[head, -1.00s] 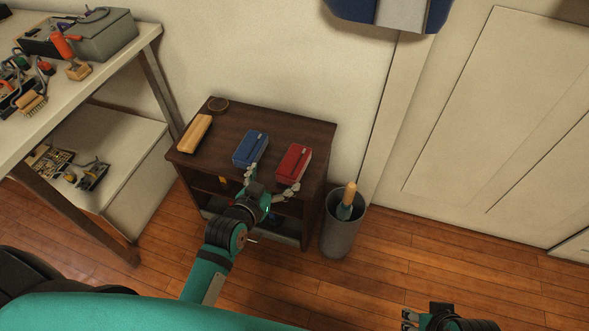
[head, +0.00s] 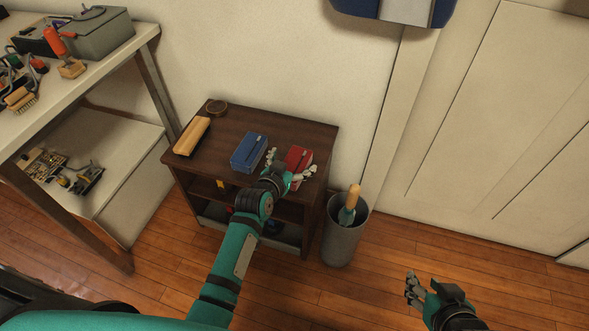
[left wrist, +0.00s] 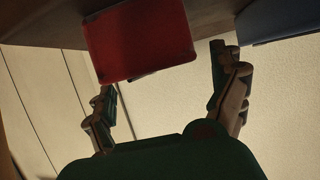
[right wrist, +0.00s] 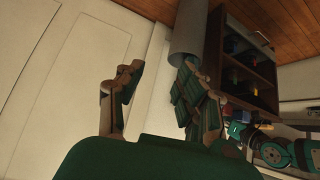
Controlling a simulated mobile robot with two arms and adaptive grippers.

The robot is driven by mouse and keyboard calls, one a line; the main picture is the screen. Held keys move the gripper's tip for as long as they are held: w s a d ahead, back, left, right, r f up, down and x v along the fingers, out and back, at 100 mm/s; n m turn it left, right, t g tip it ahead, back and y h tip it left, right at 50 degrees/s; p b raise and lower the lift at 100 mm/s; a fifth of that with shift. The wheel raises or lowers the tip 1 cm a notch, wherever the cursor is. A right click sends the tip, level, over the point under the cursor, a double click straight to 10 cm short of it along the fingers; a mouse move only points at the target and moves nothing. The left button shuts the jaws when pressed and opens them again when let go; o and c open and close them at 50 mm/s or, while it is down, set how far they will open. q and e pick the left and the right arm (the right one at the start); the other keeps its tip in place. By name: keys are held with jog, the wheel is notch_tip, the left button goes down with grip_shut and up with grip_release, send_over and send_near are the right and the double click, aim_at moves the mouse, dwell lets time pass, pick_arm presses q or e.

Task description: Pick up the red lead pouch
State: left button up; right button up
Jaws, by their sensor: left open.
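The red lead pouch (head: 300,156) lies on top of the small dark cabinet, near its right side. My left gripper (head: 292,168) is open at the pouch's near end, one finger at its left side and the other by its front right. In the left wrist view the red pouch (left wrist: 138,40) shows ahead between the open fingers (left wrist: 162,75), nearer the left one; contact cannot be told. My right gripper (head: 412,287) is open and empty over the floor at lower right; its spread fingers (right wrist: 162,75) also show in the right wrist view.
A blue pouch (head: 249,152) lies just left of the red one on the cabinet (head: 222,140). A grey bin (head: 343,240) stands right of the cabinet. A workbench (head: 95,75) with tools is at left.

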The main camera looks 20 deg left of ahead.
pick_arm(q)
jog(key=b+x, duration=0.1)
jog(key=x, duration=0.2)
jog(key=shift+s+f, duration=0.1)
pick_arm(e)
jog(key=w+a+r+t, duration=0.1)
jog(key=w+r+t, duration=0.2)
jog(key=w+r, duration=0.1)
jog(key=shift+w+a+t+y, duration=0.3)
jog(key=shift+w+a+y, duration=0.05)
jog(key=shift+a+y, duration=0.05)
pick_arm(q)
jog(key=c, duration=1.3)
